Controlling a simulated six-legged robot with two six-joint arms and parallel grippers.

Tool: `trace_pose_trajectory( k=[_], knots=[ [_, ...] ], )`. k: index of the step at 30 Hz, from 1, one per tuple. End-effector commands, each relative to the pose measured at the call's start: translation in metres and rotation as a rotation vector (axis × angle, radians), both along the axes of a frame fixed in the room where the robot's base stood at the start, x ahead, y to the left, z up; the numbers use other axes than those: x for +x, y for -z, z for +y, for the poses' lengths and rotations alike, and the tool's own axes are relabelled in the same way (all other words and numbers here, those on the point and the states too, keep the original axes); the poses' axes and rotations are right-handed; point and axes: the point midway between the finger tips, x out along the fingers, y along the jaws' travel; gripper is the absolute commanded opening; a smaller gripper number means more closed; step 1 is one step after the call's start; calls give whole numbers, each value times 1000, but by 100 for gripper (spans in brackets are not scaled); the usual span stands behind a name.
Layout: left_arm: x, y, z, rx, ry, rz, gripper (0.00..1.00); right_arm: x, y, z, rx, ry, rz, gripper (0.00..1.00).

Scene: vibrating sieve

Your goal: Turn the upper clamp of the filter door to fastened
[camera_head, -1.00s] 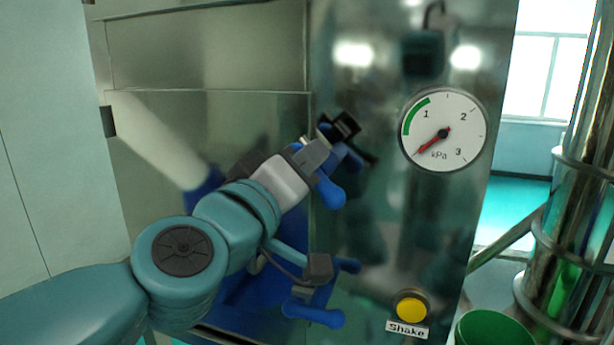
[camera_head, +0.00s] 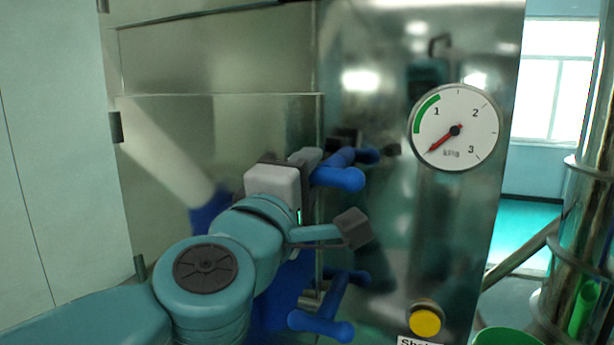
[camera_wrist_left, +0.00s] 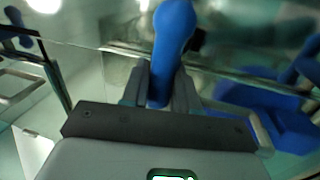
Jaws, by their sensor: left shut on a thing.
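The upper clamp (camera_head: 340,179) has a blue bar handle with rounded ends, on the steel front at the filter door's right edge. Its near end points at me, and its far end lies behind and to the right. My left gripper (camera_head: 312,160) reaches it from the left, its fingertips partly hidden by the handle. In the left wrist view the blue handle (camera_wrist_left: 172,40) stands between the two fingers of my left gripper (camera_wrist_left: 160,88), which are shut on it. The filter door (camera_head: 240,135) lies flat against its frame. My right gripper is out of view.
The lower clamp (camera_head: 322,322), also blue, sits below. A pressure gauge (camera_head: 470,145) and a yellow Shake button (camera_head: 425,322) are on the steel panel to the right. A green container (camera_head: 505,338) and steel pipes stand at far right.

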Motion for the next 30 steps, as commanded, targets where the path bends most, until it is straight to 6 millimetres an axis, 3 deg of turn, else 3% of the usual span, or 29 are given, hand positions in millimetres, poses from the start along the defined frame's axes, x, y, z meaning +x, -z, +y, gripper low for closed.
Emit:
trace_pose_trajectory(
  k=[19, 20, 21, 30],
  knots=[
    [0, 1, -1, -47, 2, 17, 0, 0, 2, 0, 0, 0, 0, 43],
    [0, 2, -1, -47, 2, 17, 36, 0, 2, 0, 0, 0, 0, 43],
    [0, 2, 0, -47, 2, 17, 47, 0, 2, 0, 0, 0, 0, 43],
    [-1, 1, 0, -46, 0, 15, 47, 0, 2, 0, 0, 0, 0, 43]
  ],
)
